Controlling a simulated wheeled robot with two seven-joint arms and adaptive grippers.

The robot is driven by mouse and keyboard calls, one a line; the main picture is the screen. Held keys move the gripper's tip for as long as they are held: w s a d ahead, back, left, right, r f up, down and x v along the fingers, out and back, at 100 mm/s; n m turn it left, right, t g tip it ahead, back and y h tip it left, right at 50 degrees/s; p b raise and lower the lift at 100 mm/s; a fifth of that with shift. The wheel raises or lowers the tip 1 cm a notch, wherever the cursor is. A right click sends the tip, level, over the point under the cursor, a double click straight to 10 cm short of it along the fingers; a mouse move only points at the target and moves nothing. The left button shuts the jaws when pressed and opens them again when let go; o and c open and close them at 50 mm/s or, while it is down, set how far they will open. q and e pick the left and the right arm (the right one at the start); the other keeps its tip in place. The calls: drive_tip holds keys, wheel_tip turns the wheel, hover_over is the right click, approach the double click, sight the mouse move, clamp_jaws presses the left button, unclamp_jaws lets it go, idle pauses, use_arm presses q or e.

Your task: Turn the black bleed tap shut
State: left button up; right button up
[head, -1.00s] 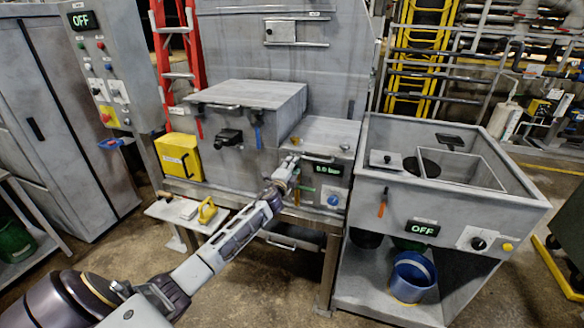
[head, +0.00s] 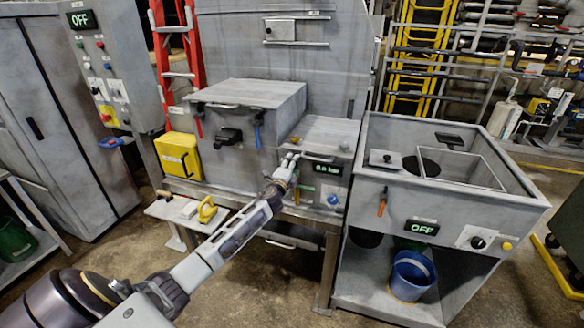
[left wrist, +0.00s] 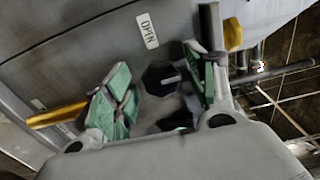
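A black faceted knob, which looks like the bleed tap (left wrist: 161,76), sits on a grey panel in the left wrist view, with a small pale mark on its face. An "OPEN" label (left wrist: 147,31) is above it. My left gripper (left wrist: 163,92) is open, its green-padded fingers apart on either side of the knob; I cannot tell whether they touch it. In the head view my left gripper (head: 287,166) is at the front of the small grey unit (head: 330,135) and hides the tap. My right gripper is not in view.
Beside the gripper are a green display (head: 328,169), seemingly reading 0.0 bar, and a blue knob (head: 332,199). A yellow handle (left wrist: 56,116) lies left of the fingers. A yellow-ended part (left wrist: 233,34) and dark bar are close on the right.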

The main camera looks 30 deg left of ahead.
use_arm(q)
drive_tip(key=shift+s, duration=0.1)
drive_tip(key=shift+s, duration=0.15)
drive_tip(key=v, duration=1.1)
drive_tip(key=shift+s, duration=0.25)
idle(0.6)
drive_tip(key=shift+d, duration=0.15)
idle(0.6)
